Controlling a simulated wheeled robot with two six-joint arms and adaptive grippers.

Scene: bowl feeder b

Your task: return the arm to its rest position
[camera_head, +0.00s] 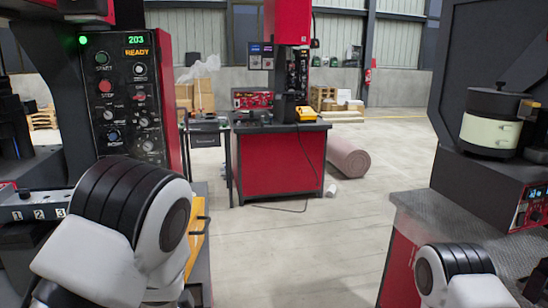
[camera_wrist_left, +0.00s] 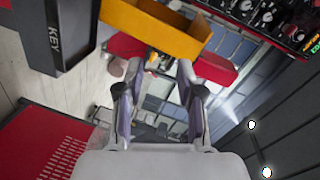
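My left arm (camera_head: 120,235), white with a black ribbed joint, rises at the lower left of the head view; its gripper is out of that view. In the left wrist view my left gripper (camera_wrist_left: 159,68) is open, its two fingers well apart. I see nothing held between them, only background. My right arm (camera_head: 458,278) shows at the lower right of the head view, and its gripper is hidden below the picture edge.
A control panel (camera_head: 122,100) reading READY stands close behind my left arm. A bowl feeder (camera_head: 490,130) sits on the right bench. A yellow bin (camera_wrist_left: 150,28) and a dark KEY box (camera_wrist_left: 58,30) show in the wrist view. The floor (camera_head: 300,245) between the benches is clear.

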